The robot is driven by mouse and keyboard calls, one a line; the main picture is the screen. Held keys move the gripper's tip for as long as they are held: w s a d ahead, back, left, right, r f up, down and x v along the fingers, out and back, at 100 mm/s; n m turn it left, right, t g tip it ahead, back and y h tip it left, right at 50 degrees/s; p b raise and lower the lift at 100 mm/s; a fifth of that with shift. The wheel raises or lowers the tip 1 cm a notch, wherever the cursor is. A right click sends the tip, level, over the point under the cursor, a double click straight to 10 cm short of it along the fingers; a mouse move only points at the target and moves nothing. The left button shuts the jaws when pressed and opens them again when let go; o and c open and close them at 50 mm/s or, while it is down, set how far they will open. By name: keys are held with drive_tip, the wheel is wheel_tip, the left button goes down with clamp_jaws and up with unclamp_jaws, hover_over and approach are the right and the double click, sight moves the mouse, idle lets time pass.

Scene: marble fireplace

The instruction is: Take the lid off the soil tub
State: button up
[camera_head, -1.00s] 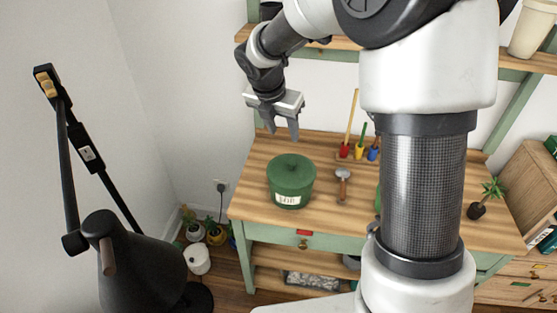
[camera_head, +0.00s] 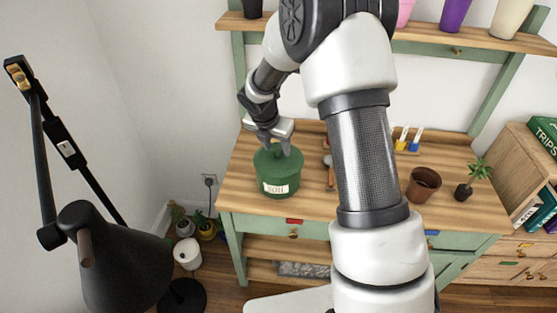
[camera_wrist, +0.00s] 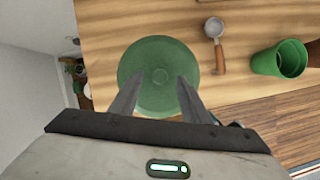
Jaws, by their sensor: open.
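The green soil tub (camera_head: 278,178) stands upright on the wooden bench, with a white label on its front. Its round green lid (camera_head: 267,162) is on top. In the wrist view the lid (camera_wrist: 159,60) is seen from above, with a small round raised part at its middle. My gripper (camera_head: 278,151) is just above the lid, pointing down. In the wrist view its two fingers (camera_wrist: 153,95) are apart, over the near half of the lid, with nothing between them. I cannot tell whether the fingertips touch the lid.
A scoop (camera_wrist: 216,42) lies right of the tub, and a green pot (camera_wrist: 283,60) is further right. A brown pot (camera_head: 423,184) and a small plant (camera_head: 470,180) stand on the bench's right side. A black lamp (camera_head: 115,240) stands at left.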

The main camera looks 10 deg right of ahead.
drive_tip(key=shift+x, duration=0.95)
drive_tip(key=shift+c, duration=0.3)
clamp_jaws()
